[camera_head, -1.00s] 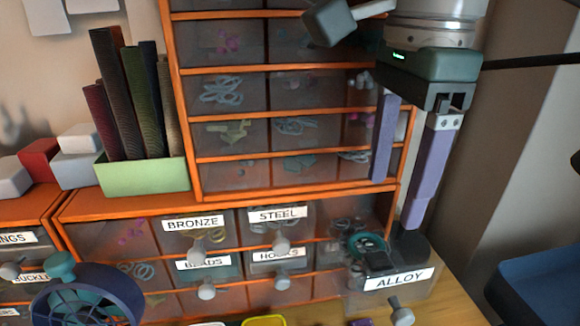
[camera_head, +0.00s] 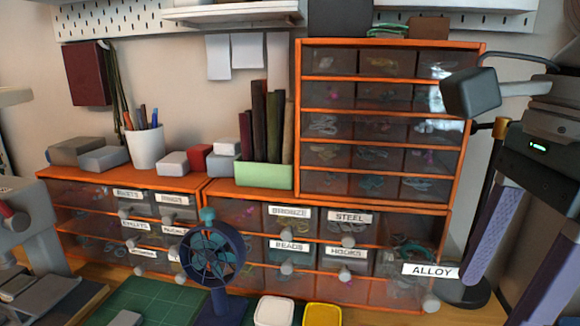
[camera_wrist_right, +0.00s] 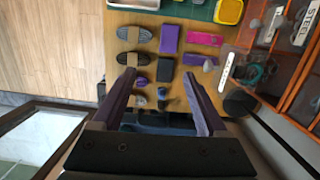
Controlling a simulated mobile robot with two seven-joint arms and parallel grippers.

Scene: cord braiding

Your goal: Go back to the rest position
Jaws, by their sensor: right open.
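My right gripper (camera_head: 508,290) is at the right edge of the head view, with its two purple fingers apart and nothing between them. In the right wrist view, the open fingers (camera_wrist_right: 158,75) point over the tabletop, with small items beyond them. The drawer labelled ALLOY (camera_head: 432,285) stands out from the lower orange cabinet, to the left of the fingers; a teal item (camera_wrist_right: 258,72) shows in it in the wrist view. My left gripper is not in view.
A blue fan (camera_head: 213,255) stands before the drawers, beside a green mat (camera_head: 150,300). White and yellow containers (camera_head: 322,315) stand at the front. A grey device (camera_head: 30,225) is at far left. Purple, pink and black pieces (camera_wrist_right: 168,40) lie on the table.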

